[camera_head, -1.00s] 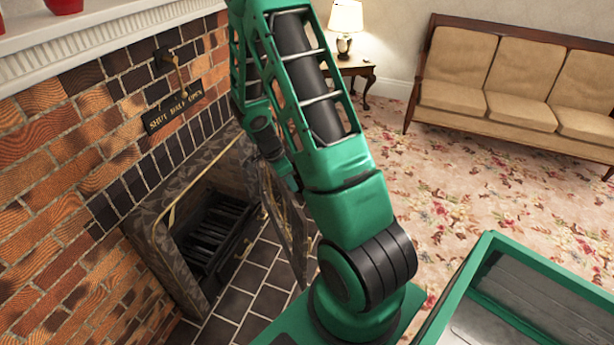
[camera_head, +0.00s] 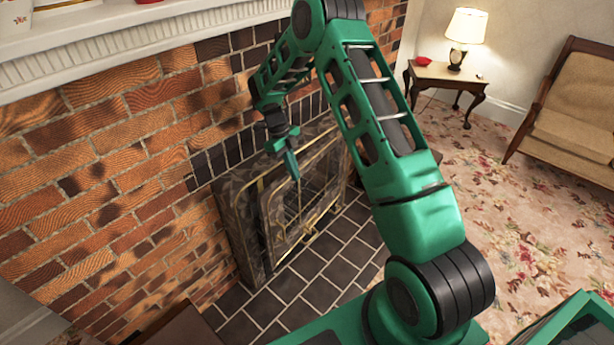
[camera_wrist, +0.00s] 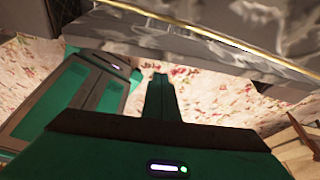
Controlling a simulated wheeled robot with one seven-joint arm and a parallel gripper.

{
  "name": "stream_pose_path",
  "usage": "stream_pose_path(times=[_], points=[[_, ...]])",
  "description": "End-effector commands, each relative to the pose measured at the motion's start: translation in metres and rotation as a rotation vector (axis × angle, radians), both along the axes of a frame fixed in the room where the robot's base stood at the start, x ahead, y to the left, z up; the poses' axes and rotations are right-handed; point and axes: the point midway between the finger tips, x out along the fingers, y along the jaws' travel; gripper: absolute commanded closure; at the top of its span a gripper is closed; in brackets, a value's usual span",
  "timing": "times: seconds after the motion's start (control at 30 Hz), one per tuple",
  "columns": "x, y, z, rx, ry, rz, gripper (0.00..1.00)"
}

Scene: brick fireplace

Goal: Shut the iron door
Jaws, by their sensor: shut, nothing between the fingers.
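The iron door (camera_head: 306,208), a dark panel with gold trim, stands at the front of the fireplace opening, low on the brick wall. It lies close to the marbled surround (camera_head: 238,215); I cannot tell whether it is fully flush. My gripper (camera_head: 293,168) is shut and empty, pointing down in front of the upper part of the surround and door. Whether it touches the door is unclear. In the wrist view, the closed green fingers (camera_wrist: 159,85) show below a grey marbled surface (camera_wrist: 225,45) with a gold edge.
Dark hearth tiles (camera_head: 325,265) lie before the fireplace, with flowered carpet (camera_head: 520,225) to the right. A side table (camera_head: 440,73) with a lamp (camera_head: 465,30) and a sofa (camera_head: 570,115) stand at the back right. A white mantel (camera_head: 150,38) runs above the brickwork.

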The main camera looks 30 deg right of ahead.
Motion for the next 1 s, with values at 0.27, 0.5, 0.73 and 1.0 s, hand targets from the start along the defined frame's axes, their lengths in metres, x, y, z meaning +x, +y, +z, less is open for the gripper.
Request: stream_pose_path(times=[0.27, 0.5, 0.73, 1.0], points=[[0.013, 0.003, 0.000, -0.001, -0.001, -0.040, 1.00], [0.013, 0.000, 0.000, -0.001, 0.000, -0.045, 1.00], [0.012, -0.001, 0.000, -0.001, 0.000, -0.045, 1.00], [-0.006, -0.011, -0.001, -0.001, 0.002, -0.044, 1.00]])
